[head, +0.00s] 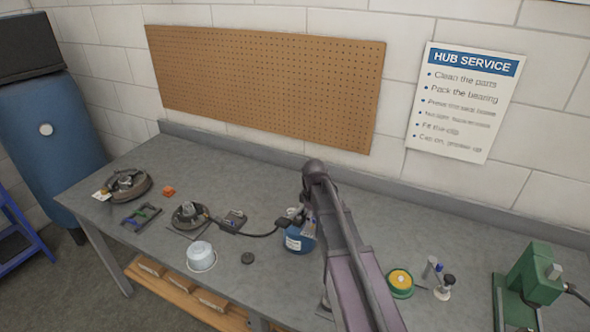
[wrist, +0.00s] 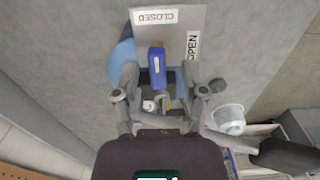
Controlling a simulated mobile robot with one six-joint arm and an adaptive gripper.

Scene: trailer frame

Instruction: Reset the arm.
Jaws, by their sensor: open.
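My arm reaches over the middle of the bench (head: 130,175) in the head view. My gripper (head: 292,220) is low beside a blue container (head: 299,244) with a white label. In the wrist view my gripper (wrist: 160,92) is open, with one finger on each side of a blue lever (wrist: 157,66). The lever stands in front of a grey plate (wrist: 195,20) marked CLOSED and OPEN. I cannot tell whether the fingers touch the lever.
A white bucket (head: 201,256) and a dark round part (head: 247,258) lie to the left. Hub parts (head: 128,184) sit farther left. A yellow-green tin (head: 400,282) and a green press (head: 530,280) stand at the right. A pegboard (head: 265,85) hangs behind.

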